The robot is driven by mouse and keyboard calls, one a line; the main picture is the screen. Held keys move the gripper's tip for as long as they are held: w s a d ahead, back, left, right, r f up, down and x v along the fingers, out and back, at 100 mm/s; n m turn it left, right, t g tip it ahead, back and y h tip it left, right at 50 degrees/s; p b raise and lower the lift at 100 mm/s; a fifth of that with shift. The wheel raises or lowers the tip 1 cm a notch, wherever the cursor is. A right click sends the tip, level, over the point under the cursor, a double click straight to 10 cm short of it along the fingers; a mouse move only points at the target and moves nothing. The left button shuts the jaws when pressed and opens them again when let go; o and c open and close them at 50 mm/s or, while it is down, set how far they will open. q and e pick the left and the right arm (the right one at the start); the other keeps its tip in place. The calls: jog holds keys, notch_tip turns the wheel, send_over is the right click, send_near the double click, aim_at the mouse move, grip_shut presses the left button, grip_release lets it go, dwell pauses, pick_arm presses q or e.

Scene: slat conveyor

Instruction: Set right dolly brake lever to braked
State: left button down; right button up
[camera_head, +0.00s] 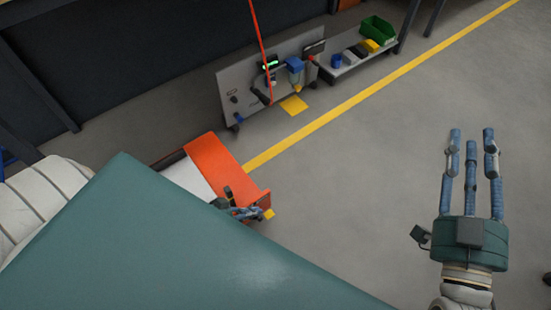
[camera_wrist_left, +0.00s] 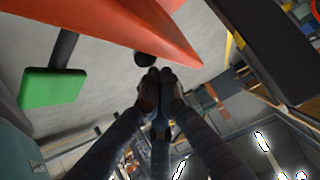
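The orange dolly (camera_head: 222,165) is partly hidden behind a large teal panel in the head view. Its orange edge fills the top of the left wrist view (camera_wrist_left: 110,20). A green pedal (camera_wrist_left: 52,87) on a dark arm is at the left of that view; I cannot tell if it is the brake lever. A small dark round end (camera_wrist_left: 145,60) is just beyond my left fingertips. My left gripper (camera_wrist_left: 160,76) has its fingertips together by the dolly's orange edge, with nothing visible between them. My right gripper (camera_head: 471,150) is open and empty over the floor.
A grey panel cart (camera_head: 250,95) with tools stands at the back. Beside it is a low shelf (camera_head: 350,62) with a green bin (camera_head: 378,30) and small boxes. A yellow floor line (camera_head: 345,105) runs diagonally.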

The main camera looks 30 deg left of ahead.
pick_arm(q)
jog(key=shift+s+a+f, duration=0.2)
jog(key=shift+s, duration=0.3)
jog(key=shift+w, duration=0.15)
pick_arm(e)
jog(key=shift+w+f+g, duration=0.15)
jog(key=shift+f+g, duration=0.15)
jog(key=shift+f, duration=0.2)
pick_arm(q)
jog(key=shift+r, duration=0.1)
pick_arm(e)
jog(key=shift+f, duration=0.1)
pick_arm(q)
jog(key=shift+w+d+r+p, duration=0.1)
jog(key=shift+r+p, duration=0.3)
jog(key=shift+p, duration=0.05)
jog(key=shift+r+p, duration=0.4)
pick_arm(e)
notch_tip(320, 180, down, 9)
jog(key=d+g+h, duration=0.1)
jog(key=g, duration=0.3)
jog(key=shift+s+d+g+h, duration=0.3)
